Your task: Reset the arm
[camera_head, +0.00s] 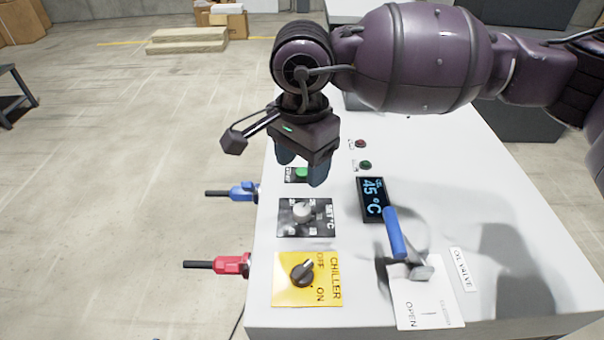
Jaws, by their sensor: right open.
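My right arm comes in from the right, across the upper part of the head view. My right gripper (302,170) points down over the far left part of the white panel top. It is open, with nothing seen between its fingers. It hangs at the green button (303,173) and partly covers it; I cannot tell whether it touches. My left gripper is not in view.
The white panel (500,240) carries a grey dial (302,211), a yellow chiller switch plate (290,292), a display reading 45 °C (372,199) and a blue-handled valve lever (395,232). Blue (243,191) and red (232,264) handles stick out left. Bare floor lies left.

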